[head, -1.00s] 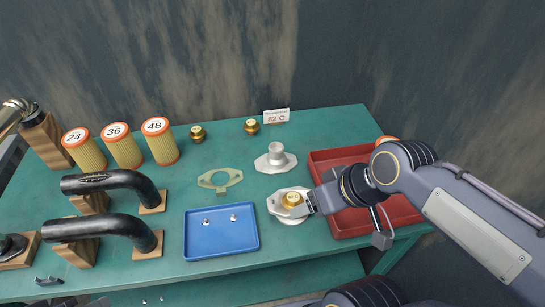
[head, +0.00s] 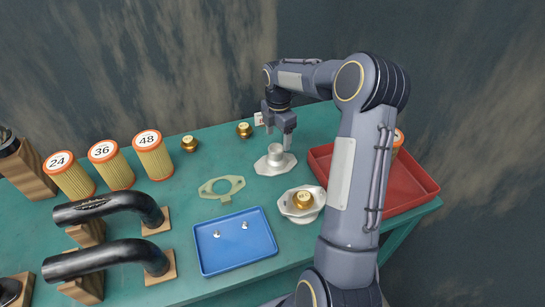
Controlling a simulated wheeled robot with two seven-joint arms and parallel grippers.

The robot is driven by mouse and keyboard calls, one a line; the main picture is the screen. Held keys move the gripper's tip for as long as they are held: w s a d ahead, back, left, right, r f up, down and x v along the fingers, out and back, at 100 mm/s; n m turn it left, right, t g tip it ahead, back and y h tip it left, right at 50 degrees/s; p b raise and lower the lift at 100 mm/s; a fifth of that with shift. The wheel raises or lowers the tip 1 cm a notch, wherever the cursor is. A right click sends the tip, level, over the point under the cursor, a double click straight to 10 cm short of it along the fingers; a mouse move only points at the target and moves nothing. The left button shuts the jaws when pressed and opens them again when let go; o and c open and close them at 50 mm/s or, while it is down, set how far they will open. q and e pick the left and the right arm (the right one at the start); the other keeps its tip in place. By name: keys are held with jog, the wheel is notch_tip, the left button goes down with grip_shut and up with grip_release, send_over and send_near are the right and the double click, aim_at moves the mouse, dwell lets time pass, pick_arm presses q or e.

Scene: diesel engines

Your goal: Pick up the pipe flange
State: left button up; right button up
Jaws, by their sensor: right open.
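The pipe flange (head: 275,161) is a pale metal piece with a flat plate and an upright short tube, standing on the green table towards the back. My right gripper (head: 282,140) points down from above at the flange's tube; it is open. Whether its fingers touch the tube is hard to tell at this size. A second pale metal housing (head: 288,207) with a brass thermostat (head: 304,200) seated in it stands nearer the front. A flat greenish gasket (head: 221,188) lies to the left. My left gripper is not in view.
A red tray (head: 425,184) is at the right, partly behind my right arm, with an orange-topped filter at it. A blue tray (head: 235,262) holds two small bolts. Black pipes on wooden blocks, numbered filters and two brass thermostats (head: 244,130) stand to the left and back.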

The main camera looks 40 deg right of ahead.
aim_at(276, 147)
jog(key=f, duration=0.2)
jog(key=a+f+p, duration=0.1)
jog(key=f, duration=0.1)
jog(key=shift+s+f, duration=0.1)
jog(key=shift+f, duration=0.85)
jog(key=shift+r, duration=0.1)
grip_shut()
